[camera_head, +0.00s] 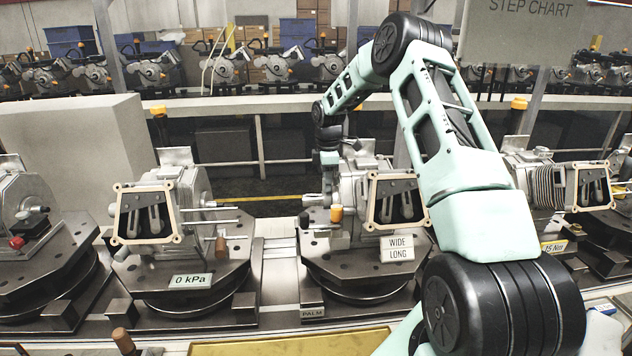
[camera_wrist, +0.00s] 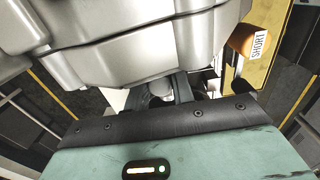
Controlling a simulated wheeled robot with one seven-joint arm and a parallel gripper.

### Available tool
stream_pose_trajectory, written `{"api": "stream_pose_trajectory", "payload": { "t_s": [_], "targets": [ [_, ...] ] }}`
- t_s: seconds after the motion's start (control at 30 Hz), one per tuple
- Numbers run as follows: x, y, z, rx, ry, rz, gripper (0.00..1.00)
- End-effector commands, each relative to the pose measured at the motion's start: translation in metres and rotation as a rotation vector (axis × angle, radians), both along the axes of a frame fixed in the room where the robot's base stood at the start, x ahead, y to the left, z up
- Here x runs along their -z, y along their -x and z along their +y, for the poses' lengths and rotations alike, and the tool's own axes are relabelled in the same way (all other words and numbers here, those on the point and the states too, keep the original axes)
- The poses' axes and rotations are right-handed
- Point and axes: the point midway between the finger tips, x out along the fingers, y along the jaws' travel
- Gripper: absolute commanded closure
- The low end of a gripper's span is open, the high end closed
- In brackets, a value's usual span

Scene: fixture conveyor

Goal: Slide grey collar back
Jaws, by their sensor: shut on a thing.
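My gripper (camera_head: 328,182) reaches down from my arm to the shaft side of the middle grey machine (camera_head: 352,185). In the wrist view my gripper (camera_wrist: 167,92) has its dark fingers close together beneath the machine's pale housing (camera_wrist: 125,45). A small light-grey rounded piece, apparently the grey collar (camera_wrist: 163,88), shows between the fingers. The fingers hide most of it, so its place along the shaft cannot be told. In the head view a short shaft (camera_head: 312,200) sticks out to the left of the machine.
An orange knob (camera_wrist: 256,43) marked SHORT is close to my gripper. The machine stands on a dark plate with a WIDE LONG sign (camera_head: 397,248). A similar machine (camera_head: 160,210) with a 0 kPa sign (camera_head: 191,281) is at left. Another (camera_head: 555,185) is at right.

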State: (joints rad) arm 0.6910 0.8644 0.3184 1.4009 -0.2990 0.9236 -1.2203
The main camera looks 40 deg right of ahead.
Motion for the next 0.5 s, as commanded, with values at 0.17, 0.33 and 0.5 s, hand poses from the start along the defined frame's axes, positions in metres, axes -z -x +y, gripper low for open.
{"api": "stream_pose_trajectory", "payload": {
  "t_s": [0.17, 0.33, 0.5],
  "targets": [
    [-0.0006, 0.0026, -0.0042, 0.001, 0.004, 0.003, 1.00],
    [-0.0006, 0.0028, -0.0045, 0.001, 0.005, 0.004, 0.54],
    [-0.0004, 0.0021, -0.0034, 0.000, 0.004, 0.003, 0.54]
  ]
}}
